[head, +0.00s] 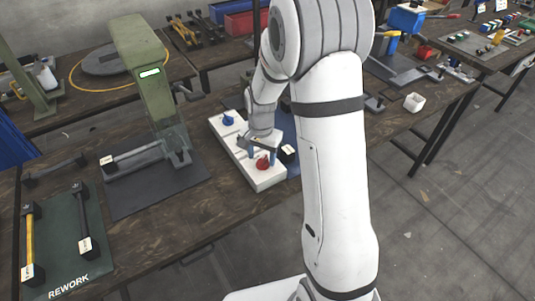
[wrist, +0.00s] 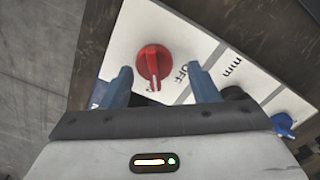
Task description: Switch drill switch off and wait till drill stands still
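A red rotary knob (wrist: 152,60) with a white pointer line sits on a white control panel (wrist: 188,32). The pointer points towards the bottom of the wrist view; the letters "OFF" are printed to the knob's right. In the head view the red knob (head: 263,162) is at the panel's near end. My gripper (wrist: 160,68) is open, its blue fingers apart on either side of the knob, with visible gaps. It also shows in the head view (head: 262,155). A green upright machine (head: 145,60) with a lit green strip stands left of the panel; its spindle motion cannot be told.
A blue knob (head: 228,120) is at the panel's far end. A dark mat (head: 150,190) with a part lies under the green machine. A green rework mat (head: 65,245) is at the left. A small white cup (head: 414,102) stands on the bench to the right.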

